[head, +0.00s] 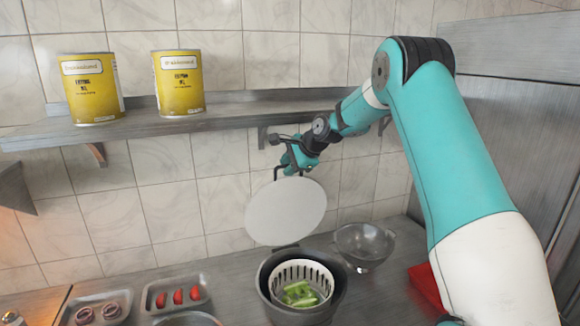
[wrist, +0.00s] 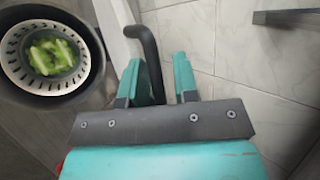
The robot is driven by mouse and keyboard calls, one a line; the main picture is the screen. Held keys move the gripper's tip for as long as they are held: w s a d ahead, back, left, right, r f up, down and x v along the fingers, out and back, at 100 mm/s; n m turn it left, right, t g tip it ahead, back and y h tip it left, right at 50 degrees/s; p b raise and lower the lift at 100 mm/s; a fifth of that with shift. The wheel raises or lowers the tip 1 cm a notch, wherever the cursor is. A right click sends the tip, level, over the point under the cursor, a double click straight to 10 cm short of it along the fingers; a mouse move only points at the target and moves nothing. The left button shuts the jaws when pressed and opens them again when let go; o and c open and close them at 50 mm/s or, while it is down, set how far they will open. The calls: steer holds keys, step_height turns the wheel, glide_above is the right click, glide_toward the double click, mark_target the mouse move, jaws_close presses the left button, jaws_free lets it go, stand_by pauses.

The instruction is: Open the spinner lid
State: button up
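The spinner lid (head: 286,211) is a flat white disc standing steeply tilted behind the spinner bowl (head: 336,296). Its lower edge is close to the bowl's back rim; I cannot tell if they touch. The dark bowl holds a white slotted basket (head: 318,277) with green pieces (head: 299,294) in it, uncovered. My gripper (head: 293,165) is at the lid's upper edge. In the wrist view, the black bent handle (wrist: 150,45) runs between my fingers (wrist: 160,75), close to the left finger. A gap shows to the right finger, so the gripper looks open around it.
A shelf (head: 230,118) with two yellow cans (head: 92,88) (head: 179,83) runs along the tiled wall near my arm. A metal bowl (head: 364,245) stands right of the spinner. Trays of red pieces (head: 178,296) and onions (head: 97,312) lie left. A red object (head: 427,286) is at right.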

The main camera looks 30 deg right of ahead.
steer(key=shift+s+f, duration=0.15)
steer(key=shift+f, duration=0.05)
steer(key=b+v, duration=0.6)
steer(key=v, duration=1.1)
steer(key=shift+d+r, duration=0.1)
steer(key=shift+r, duration=0.3)
steer(key=s+a+f+n+g+y+b, duration=0.1)
steer(key=s+a+f+n+g+b, duration=0.25)
steer(key=a, duration=0.55)
steer(key=s+a+f+n+y+b, duration=0.1)
steer(key=s+a+f+n+b, duration=0.1)
steer(key=s+a+f+n, duration=0.35)
steer(key=s+a+f+n+g+b, duration=0.1)
steer(key=s+a+f+n+b, duration=0.35)
steer(key=a, duration=0.65)
steer(key=s+a+f+n+g+b, duration=0.1)
steer(key=s+a+f+n, duration=0.1)
steer(key=s+f+n, duration=0.2)
steer(key=s+a+f+n+g+b, duration=0.1)
steer(key=s+a+f+n, duration=0.2)
steer(key=s, duration=0.4)
steer(key=s+a+f+n+g+b, duration=0.1)
steer(key=s+a+f+n+g, duration=0.1)
steer(key=s+f+n, duration=0.3)
steer(key=shift+s+a+f+n+h, duration=0.1)
steer(key=shift+s+f+n+h, duration=0.1)
steer(key=shift+s+f, duration=0.3)
steer(key=shift+s+a+f+n+h, duration=0.15)
steer(key=shift+s+f, duration=0.2)
steer(key=shift+f, duration=0.2)
